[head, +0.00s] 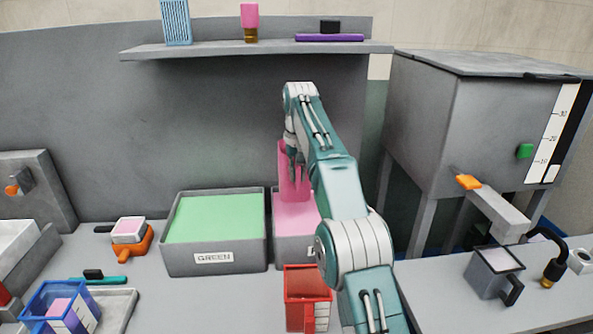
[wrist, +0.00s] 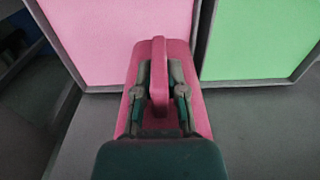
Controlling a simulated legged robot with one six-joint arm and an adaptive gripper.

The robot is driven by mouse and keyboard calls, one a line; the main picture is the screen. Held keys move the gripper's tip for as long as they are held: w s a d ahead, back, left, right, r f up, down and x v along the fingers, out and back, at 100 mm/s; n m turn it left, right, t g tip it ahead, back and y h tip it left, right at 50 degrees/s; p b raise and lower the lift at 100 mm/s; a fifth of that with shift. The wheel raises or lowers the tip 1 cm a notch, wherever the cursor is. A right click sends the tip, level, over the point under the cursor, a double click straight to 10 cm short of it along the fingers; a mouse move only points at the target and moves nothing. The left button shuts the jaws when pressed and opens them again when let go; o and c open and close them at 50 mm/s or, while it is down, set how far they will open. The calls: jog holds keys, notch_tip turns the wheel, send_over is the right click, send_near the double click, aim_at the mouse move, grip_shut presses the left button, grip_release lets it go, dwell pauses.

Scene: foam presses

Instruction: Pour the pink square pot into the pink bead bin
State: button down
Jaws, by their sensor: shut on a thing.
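The pink square pot (head: 287,181) hangs in my gripper (head: 296,162) in the head view, its lower part in front of or over the pink bead bin (head: 295,218). It looks about upright. In the wrist view my gripper (wrist: 159,85) is shut on the upright handle of the pink pot (wrist: 199,112), one finger on each side. The pot's inside is not visible. The pink bin (wrist: 120,40) lies beyond the pot in the wrist view, filled with a flat pink surface. My arm hides the bin's right part in the head view.
A grey bin of green beads (head: 213,220), labelled GREEN, stands left of the pink bin. A red container (head: 306,284) stands in front. A shelf (head: 255,50) runs above. A large grey hopper (head: 455,110) and a grey jug (head: 492,273) are at right.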

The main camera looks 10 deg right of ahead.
aim_at(292, 198)
jog(key=y, duration=0.3)
jog(key=a+f+y, duration=0.1)
jog(key=y, duration=0.2)
jog(key=a+f+y, duration=0.1)
jog(key=y, duration=0.2)
jog(key=shift+a+f, duration=0.15)
jog(key=shift+f, duration=0.05)
jog(key=f+y, duration=0.1)
jog(key=y, duration=0.2)
jog(key=shift+f+y, duration=0.3)
jog(key=shift+f, duration=0.05)
jog(key=shift+d+f+y, duration=0.25)
jog(key=shift+f+y, duration=0.55)
jog(key=shift+y, duration=0.3)
jog(key=shift+d+f+y, duration=0.2)
jog(key=shift+f+y, duration=0.55)
jog(key=shift+y, duration=0.35)
